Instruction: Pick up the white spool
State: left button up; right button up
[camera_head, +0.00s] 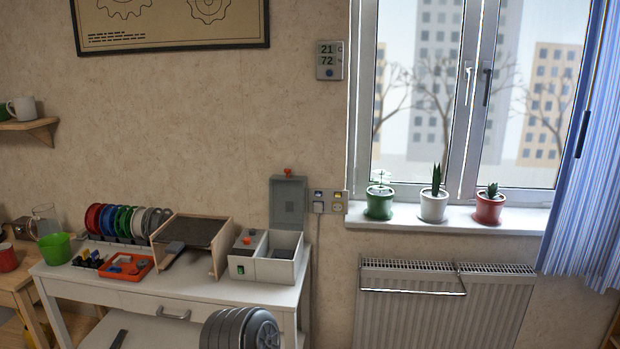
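A row of colored spools (108,220) stands on edge on the white table (190,289), toward its back left. Blue, red and green ones are on the left of the row. Several pale grey or whitish spools (149,224) are at its right end, close to a wooden-sided box. They are small and overlap, so I cannot tell for sure which one is the white spool. Neither of my grippers shows in this view.
Right of the spools are the wooden-sided box (221,262) and a white divided box (263,270). A grey ribbed cylinder (238,330) is at the bottom edge. A radiator (445,308) is at right.

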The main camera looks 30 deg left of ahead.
aim_at(145, 223)
jog(key=u, duration=1.85)
jog(key=z, duration=0.75)
jog(key=i+j+z, duration=0.15)
jog(key=j+z, duration=0.3)
jog(key=i+j+z, duration=0.1)
jog(key=j+z, duration=0.85)
jog(key=j, duration=0.45)
jog(key=k+j+z, duration=0.1)
jog(key=j, duration=0.4)
jog(key=k+j, duration=0.1)
jog(key=j, duration=0.35)
jog(key=j+z, duration=0.1)
jog(key=j, duration=0.35)
jog(key=k+j, duration=0.15)
jog(key=j, duration=0.3)
jog(key=k+j+z, duration=0.1)
jog(key=j, duration=0.35)
